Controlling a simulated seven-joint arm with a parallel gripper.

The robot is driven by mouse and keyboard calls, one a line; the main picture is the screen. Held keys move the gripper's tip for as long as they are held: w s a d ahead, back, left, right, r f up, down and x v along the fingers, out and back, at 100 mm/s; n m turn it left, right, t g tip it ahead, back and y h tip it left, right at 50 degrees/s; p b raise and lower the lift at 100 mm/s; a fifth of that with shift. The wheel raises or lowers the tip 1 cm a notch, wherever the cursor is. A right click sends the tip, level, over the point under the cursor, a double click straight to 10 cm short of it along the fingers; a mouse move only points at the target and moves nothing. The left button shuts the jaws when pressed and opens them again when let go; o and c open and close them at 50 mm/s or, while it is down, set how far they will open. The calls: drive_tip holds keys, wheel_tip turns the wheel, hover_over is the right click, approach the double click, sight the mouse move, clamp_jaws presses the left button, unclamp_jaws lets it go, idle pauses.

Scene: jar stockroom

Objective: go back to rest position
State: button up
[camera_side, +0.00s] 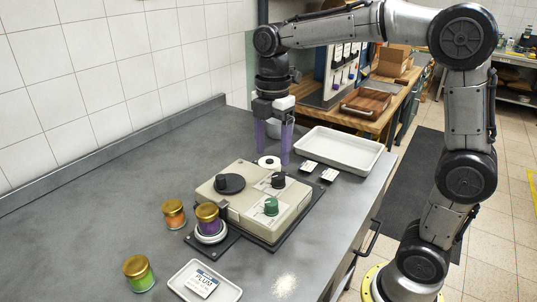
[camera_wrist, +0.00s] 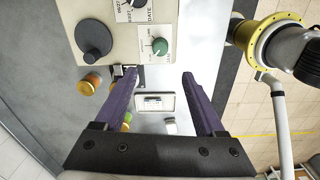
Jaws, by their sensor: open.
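My gripper (camera_side: 273,158) hangs fingers-down at the far end of the grey bench, beyond the beige machine (camera_side: 239,208). Its two purple fingers are apart, with nothing held between them; they also show spread in the wrist view (camera_wrist: 159,74). A jar of purple contents with a gold lid (camera_side: 208,217) stands on the small round plate at the machine's front left, well away from my gripper. An orange jar (camera_side: 174,216) stands left of it, and a green jar (camera_side: 138,275) stands nearer the front.
A shallow tray (camera_side: 178,281) at the front holds a PLUM card. An empty white tray (camera_side: 355,141) lies at the back right, with two small cards (camera_side: 308,167) before it. A white roll (camera_side: 268,161) shows just below my fingers. The bench's left side is clear.

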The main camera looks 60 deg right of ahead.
drive_tip(key=s+r+m+t, duration=0.3)
drive_tip(key=s+r, duration=0.1)
drive_tip(key=s, duration=0.7)
drive_tip(key=s+f+m+t, duration=0.2)
drive_tip(key=s+f+m, duration=0.4)
drive_tip(key=m, duration=0.7)
drive_tip(key=shift+s+a+f+m+t, duration=0.3)
drive_tip(key=shift+s+a+f+m, duration=0.05)
drive_tip(key=shift+s+a+m, duration=0.1)
